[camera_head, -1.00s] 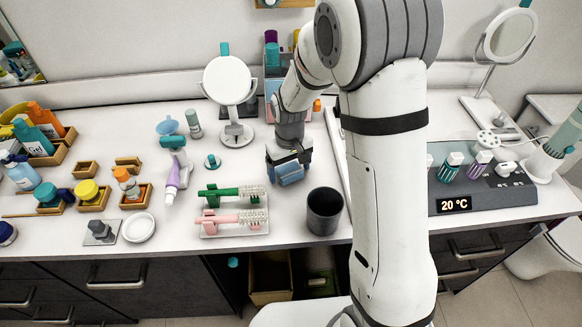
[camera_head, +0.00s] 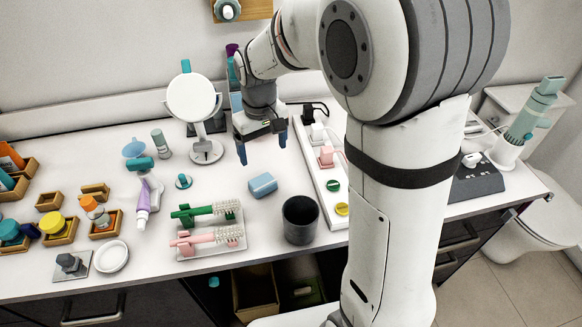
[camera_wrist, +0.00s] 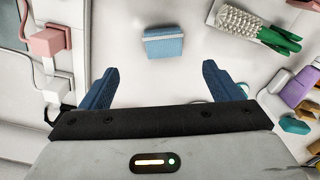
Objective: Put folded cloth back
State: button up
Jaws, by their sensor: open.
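A small blue folded cloth (camera_head: 262,185) lies on the white countertop, behind the dark cup and to the right of the brush tray. It also shows in the wrist view (camera_wrist: 163,46), with a pale band along one edge. My gripper (camera_head: 262,148) is open and empty. It is above the counter, farther back than the cloth and apart from it. In the wrist view, the two blue fingers of my gripper (camera_wrist: 160,72) are spread, with the cloth beyond their tips.
A dark cup (camera_head: 300,219) stands in front of the cloth. A tray (camera_head: 210,250) with green and pink brushes is left, and a white power strip (camera_head: 322,170) with plugs is right. A round mirror (camera_head: 192,98) stands at the back left. Bare counter surrounds the cloth.

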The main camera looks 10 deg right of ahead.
jog(key=s+d+r+m+t, duration=0.1)
jog(key=s+d+r+m, duration=0.1)
jog(key=s+d, duration=0.3)
jog(key=s+d+r+m+t, duration=0.1)
jog(key=s+d, duration=0.3)
jog(key=s, duration=1)
jog(key=shift+d+r+m+t, duration=0.35)
jog(key=shift+r+m, duration=0.25)
jog(key=shift+r, duration=0.2)
jog(key=shift+w, duration=0.1)
